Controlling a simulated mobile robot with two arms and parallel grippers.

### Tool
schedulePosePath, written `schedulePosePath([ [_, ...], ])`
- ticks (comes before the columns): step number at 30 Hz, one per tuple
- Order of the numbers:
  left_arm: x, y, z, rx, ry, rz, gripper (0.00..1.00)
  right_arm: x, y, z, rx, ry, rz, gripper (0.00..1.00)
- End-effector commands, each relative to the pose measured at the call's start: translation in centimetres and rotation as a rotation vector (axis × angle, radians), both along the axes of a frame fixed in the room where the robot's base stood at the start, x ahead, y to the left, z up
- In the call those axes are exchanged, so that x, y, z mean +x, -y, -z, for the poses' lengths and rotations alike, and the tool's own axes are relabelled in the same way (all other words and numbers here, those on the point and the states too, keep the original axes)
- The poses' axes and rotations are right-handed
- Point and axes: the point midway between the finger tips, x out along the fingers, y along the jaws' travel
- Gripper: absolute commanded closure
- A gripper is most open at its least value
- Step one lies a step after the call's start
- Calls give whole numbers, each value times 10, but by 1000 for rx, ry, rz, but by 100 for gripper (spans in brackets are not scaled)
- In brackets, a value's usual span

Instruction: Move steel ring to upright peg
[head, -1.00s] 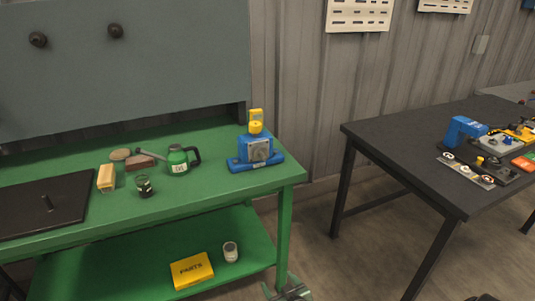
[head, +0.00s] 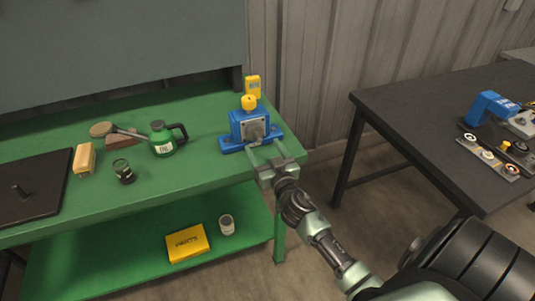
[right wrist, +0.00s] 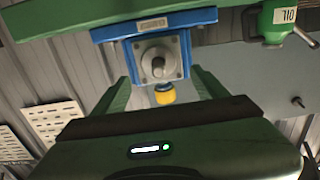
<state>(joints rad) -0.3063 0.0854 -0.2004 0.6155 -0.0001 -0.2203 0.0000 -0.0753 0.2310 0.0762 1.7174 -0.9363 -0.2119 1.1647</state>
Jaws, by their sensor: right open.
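The blue stand (head: 236,130) is at the right end of the green bench, with a square grey plate (head: 253,129) on its front. In the right wrist view, upside down, a round steel ring (right wrist: 153,60) appears around a short horizontal spindle (right wrist: 159,68) on that plate. An upright peg (head: 18,190) stands on a dark plate (head: 45,180) at the bench's left. My right gripper (head: 264,152) is open and empty, its fingers pointing at the stand's front, apart from the ring. My left gripper is not in view.
A green can (head: 163,142), a wooden block (head: 84,158), a brush (head: 103,129) and a dark jar (head: 123,171) lie between stand and peg. A yellow box (head: 186,243) is on the lower shelf. A dark table (head: 410,130) stands right.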

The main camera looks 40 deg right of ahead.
Motion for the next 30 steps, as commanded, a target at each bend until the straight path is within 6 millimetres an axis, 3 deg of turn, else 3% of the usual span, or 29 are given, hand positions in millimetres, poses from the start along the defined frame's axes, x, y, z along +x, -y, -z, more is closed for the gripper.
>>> schedulePosePath([
  [12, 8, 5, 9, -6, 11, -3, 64, 54, 13, 1, 0, 0, 0, 27],
  [27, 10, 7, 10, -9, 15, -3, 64, 65, 16, 1, -1, -2, 0, 27],
  [30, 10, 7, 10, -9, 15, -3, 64, 65, 16, 0, -1, -2, 1, 55],
])
